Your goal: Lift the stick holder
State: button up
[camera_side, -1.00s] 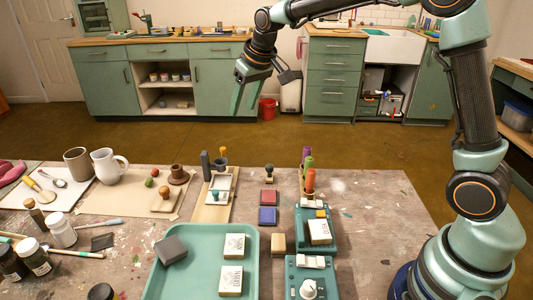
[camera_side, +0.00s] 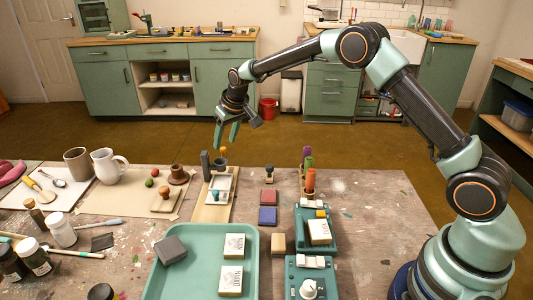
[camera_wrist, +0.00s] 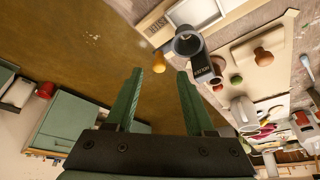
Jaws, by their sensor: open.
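A wooden rack (camera_side: 302,182) with upright purple, green and orange sticks (camera_side: 310,180) stands at the table's back edge, right of centre. A grey cup (camera_side: 221,166) with a yellow-tipped item stands at the back edge, left of centre, beside an upright dark stick (camera_side: 205,166). I cannot tell for sure which is the stick holder. In the wrist view the cup's open rim (camera_wrist: 188,42) and the lettered dark stick (camera_wrist: 206,70) show beyond the fingertips. My gripper (camera_side: 226,143) is open and empty, above and behind the cup; its fingers (camera_wrist: 160,74) point toward the table.
A wooden board with a framed white panel (camera_side: 221,187) lies in front of the cup. Red and blue pads (camera_side: 268,216), a teal tray (camera_side: 198,274) and teal boxes (camera_side: 310,266) fill the front. Mugs (camera_side: 107,166) stand left. The table's right side is mostly clear.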

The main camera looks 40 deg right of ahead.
aim_at(220, 159)
jog(key=shift+x, duration=1.35)
grip_shut()
jog(key=shift+a, duration=0.15)
dwell(0.4)
